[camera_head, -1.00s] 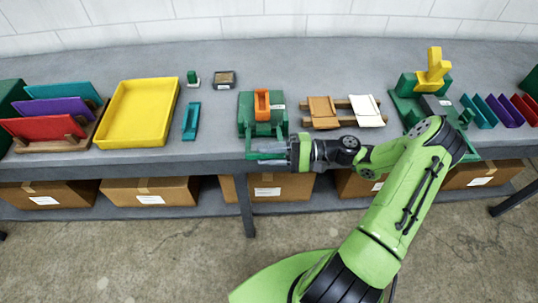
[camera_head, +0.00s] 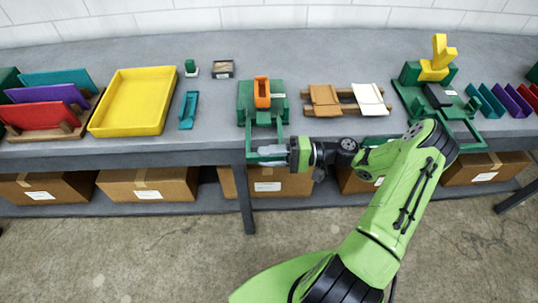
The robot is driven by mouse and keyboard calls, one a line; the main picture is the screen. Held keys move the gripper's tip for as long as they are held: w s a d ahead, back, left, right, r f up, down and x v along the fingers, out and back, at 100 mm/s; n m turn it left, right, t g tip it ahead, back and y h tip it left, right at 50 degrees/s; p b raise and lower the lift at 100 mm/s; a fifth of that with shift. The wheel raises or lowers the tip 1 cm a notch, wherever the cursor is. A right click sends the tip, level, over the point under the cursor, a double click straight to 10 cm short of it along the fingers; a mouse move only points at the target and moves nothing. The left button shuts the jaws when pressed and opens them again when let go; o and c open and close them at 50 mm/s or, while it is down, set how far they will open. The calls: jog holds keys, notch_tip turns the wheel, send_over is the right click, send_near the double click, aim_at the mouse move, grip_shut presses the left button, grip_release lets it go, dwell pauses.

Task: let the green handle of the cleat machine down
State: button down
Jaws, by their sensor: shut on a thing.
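The cleat machine appears to be the green machine (camera_head: 244,98) with an orange piece (camera_head: 262,93) on top, at the front middle of the bench. Its green handle (camera_head: 248,140) is a frame whose two side bars reach toward me, past the bench's front edge. My gripper (camera_head: 271,152) comes in from the right and is shut on the handle's near crossbar. The fingers hide part of that bar. The handle's exact tilt is hard to tell from above.
A brown board and a white board (camera_head: 369,99) lie on wooden rails to the right. Another green machine (camera_head: 409,97) with a yellow lever (camera_head: 438,62) stands farther right. A yellow tray (camera_head: 134,102) is at left. Cardboard boxes (camera_head: 147,187) sit on the shelf below.

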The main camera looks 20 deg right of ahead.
jog(key=shift+f, duration=0.15)
jog(key=c, duration=1)
grip_release()
jog(key=shift+w, duration=0.1)
jog(key=v, duration=1.6)
jog(key=shift+p, duration=0.4)
